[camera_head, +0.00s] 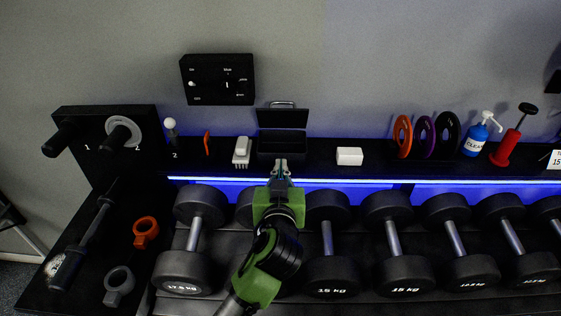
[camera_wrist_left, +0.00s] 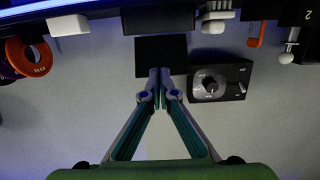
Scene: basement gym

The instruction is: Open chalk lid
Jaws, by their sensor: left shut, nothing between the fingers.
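The chalk box (camera_head: 282,148) is a small black box on the narrow shelf. Its black lid (camera_head: 283,119) stands up at the back of the box, tilted open, with a metal handle at its top edge. In the left wrist view, which is upside down, the lid (camera_wrist_left: 150,50) shows behind the fingertips and the box (camera_wrist_left: 158,21) above it. My left gripper (camera_head: 281,163) is shut and empty, at the front edge of the box. Its closed fingers also show in the left wrist view (camera_wrist_left: 160,73). I cannot tell whether they touch the box. My right gripper is not in view.
A white brush (camera_head: 241,152) stands left of the box and a white block (camera_head: 349,156) right of it. Colored discs (camera_head: 402,136), a blue bottle (camera_head: 476,138) and a red pump (camera_head: 507,148) stand farther right. Several dumbbells (camera_head: 327,240) lie below; a dial panel (camera_head: 218,79) hangs above.

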